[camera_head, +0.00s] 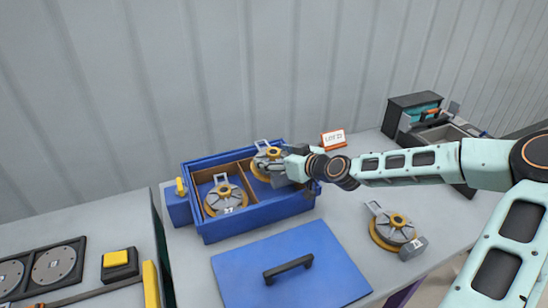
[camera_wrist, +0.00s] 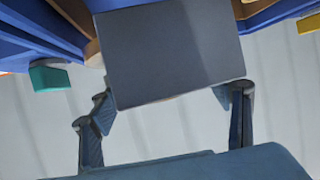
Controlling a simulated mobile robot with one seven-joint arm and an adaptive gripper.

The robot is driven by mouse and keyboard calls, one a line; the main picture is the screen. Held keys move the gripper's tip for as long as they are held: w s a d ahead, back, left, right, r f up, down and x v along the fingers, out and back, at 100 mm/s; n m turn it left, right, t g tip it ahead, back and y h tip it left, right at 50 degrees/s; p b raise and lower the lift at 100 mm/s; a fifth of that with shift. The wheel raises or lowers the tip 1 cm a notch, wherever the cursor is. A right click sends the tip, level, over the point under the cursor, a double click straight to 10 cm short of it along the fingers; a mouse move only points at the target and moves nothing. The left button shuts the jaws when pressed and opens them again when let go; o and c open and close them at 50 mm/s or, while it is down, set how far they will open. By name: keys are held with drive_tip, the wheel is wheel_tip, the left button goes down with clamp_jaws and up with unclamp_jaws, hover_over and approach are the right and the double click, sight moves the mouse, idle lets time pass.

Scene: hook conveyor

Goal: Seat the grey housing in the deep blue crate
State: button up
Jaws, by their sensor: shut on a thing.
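The deep blue crate (camera_head: 250,214) stands open on the table, with wooden dividers inside. One grey housing with a yellow ring (camera_head: 225,198) sits in its left compartment. My gripper (camera_head: 297,166) reaches in from the right and is shut on another grey housing (camera_head: 266,160), at the crate's right compartment. I cannot tell whether this housing rests on the compartment floor. In the wrist view the housing's grey block (camera_wrist: 170,50) fills the space between my fingers (camera_wrist: 165,104), and blue crate walls (camera_wrist: 40,38) show beside it. A third grey housing (camera_head: 397,229) lies on the table at the right.
A blue lid with a black handle (camera_head: 290,268) lies in front of the crate. An orange sign (camera_head: 333,139) stands behind. Dark bins with tools (camera_head: 415,110) are at the back right. A side bench with a yellow button (camera_head: 119,258) is at the left.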

drive_tip(key=shift+r, duration=0.25)
drive_tip(key=shift+f+b, duration=3.25)
drive_tip(key=shift+f, duration=0.65)
idle(2.3)
drive_tip(key=shift+r, duration=0.2)
drive_tip(key=shift+r+p, duration=2.8)
drive_tip(key=shift+r, duration=0.95)
